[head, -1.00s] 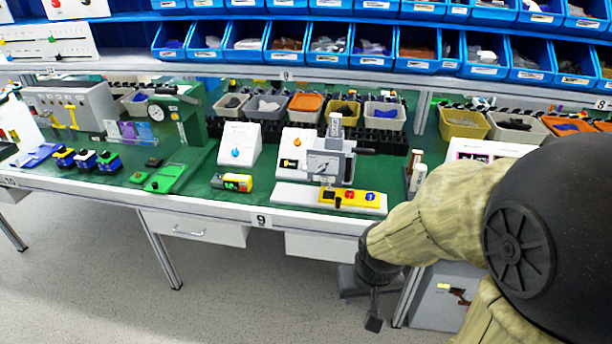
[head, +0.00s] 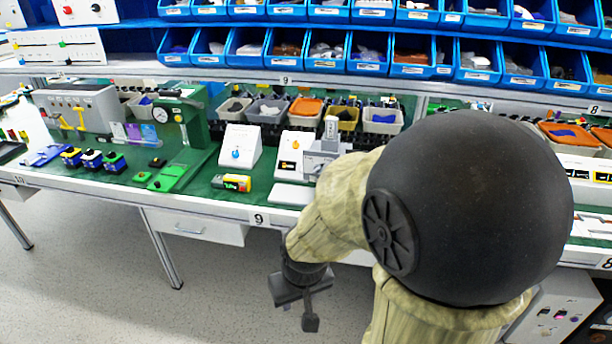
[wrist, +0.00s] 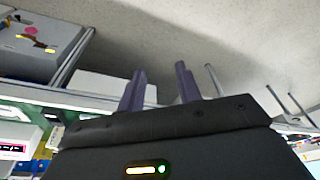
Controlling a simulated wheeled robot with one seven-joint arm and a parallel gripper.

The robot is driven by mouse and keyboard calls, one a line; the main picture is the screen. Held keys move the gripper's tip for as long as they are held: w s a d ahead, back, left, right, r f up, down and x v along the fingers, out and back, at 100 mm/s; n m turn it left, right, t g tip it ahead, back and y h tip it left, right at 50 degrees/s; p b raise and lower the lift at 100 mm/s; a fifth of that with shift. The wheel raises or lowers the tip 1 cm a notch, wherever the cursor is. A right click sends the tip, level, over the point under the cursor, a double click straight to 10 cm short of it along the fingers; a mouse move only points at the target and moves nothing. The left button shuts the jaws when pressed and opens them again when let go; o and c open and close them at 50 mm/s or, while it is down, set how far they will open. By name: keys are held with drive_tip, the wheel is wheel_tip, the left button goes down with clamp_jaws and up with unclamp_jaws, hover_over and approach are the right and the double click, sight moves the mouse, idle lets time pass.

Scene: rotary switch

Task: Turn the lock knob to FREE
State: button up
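A grey upright device (head: 322,158) stands on the bench behind my arm in the head view. My arm hides its lower part and the knob face seen earlier. A white box with a blue knob (head: 236,154) stands to its left. I cannot read a FREE mark, nor tell which is the lock knob. My gripper (head: 300,300) hangs in front of the bench, below its top edge and apart from both. In the wrist view its two fingers (wrist: 160,88) are spread with nothing between them.
Blue bins (head: 328,50) line the shelf above. A drawer (head: 195,228) sits under the bench. The floor before it is clear.

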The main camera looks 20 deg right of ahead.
drive_tip(key=w+d+m+t+h+p, duration=0.25)
drive_tip(key=w+m+t+p, duration=0.45)
drive_tip(key=w, duration=1.2)
drive_tip(key=w+d+m+t+h+p, duration=0.4)
drive_tip(key=d+m+t+h+p, duration=0.1)
drive_tip(key=d+m+h+p, duration=0.2)
drive_tip(key=d+m+p, duration=0.1)
drive_tip(key=d+p, duration=0.1)
drive_tip(key=shift+r+m+p, duration=0.2)
drive_tip(key=shift+m+p, duration=0.2)
drive_tip(key=shift+w+a+h, duration=0.1)
drive_tip(key=shift+h, duration=0.15)
drive_tip(key=shift+w, duration=0.1)
